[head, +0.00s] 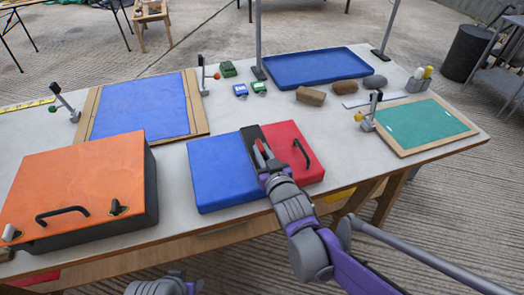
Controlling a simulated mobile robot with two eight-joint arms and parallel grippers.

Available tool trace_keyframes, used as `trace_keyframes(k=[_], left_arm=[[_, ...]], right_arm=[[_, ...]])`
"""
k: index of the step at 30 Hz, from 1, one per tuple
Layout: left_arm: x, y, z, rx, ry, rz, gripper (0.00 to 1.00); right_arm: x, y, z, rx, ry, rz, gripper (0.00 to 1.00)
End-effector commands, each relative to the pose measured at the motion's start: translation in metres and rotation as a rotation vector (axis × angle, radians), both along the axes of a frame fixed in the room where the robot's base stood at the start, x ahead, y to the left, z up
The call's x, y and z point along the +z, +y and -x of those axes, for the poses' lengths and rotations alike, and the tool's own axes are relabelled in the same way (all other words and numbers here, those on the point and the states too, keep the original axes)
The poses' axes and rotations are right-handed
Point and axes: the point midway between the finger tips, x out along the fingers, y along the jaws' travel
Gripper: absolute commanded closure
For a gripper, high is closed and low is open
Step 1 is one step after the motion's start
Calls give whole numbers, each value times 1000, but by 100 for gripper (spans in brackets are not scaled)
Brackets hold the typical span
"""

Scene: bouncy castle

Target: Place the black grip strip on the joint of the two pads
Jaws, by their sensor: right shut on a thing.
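A blue pad (217,175) and a red pad (312,166) lie side by side near the table's front edge. The black grip strip (250,134) runs lengthwise along the line where they meet and covers that seam in this view. My right gripper (261,150) is shut on the strip, reaching in from the lower right and hiding its near part. Whether the strip touches both pads or is held just above them, I cannot tell. Part of my left arm shows at the bottom edge; its fingertips are out of view.
An orange box with a black handle (85,180) stands at the left. Behind are a blue board in a wooden frame (140,105) and a blue tray (315,68). A green framed board (425,127), brown blocks (310,96) and small clamps are to the right.

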Motion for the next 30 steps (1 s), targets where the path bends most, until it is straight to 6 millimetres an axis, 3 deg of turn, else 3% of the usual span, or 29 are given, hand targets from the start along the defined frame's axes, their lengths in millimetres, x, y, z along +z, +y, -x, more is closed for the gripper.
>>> trace_keyframes(k=[11, 12, 16, 25, 30], left_arm=[[-7, 0, -1, 0, 2, 0, 50], [-7, 0, -1, 0, 2, 0, 50], [-7, 0, -1, 0, 2, 0, 50], [-7, 0, -1, 0, 2, 0, 50], [3, 0, 0, 0, -1, 0, 50]], right_arm=[[-13, 0, 0, 0, 6, 1, 100], [-13, 0, 0, 0, 6, 1, 75], [-14, 0, 0, 0, 6, 0, 52], [-14, 1, 0, -1, 7, -2, 51], [3, 0, 1, 0, 6, -3, 51]])
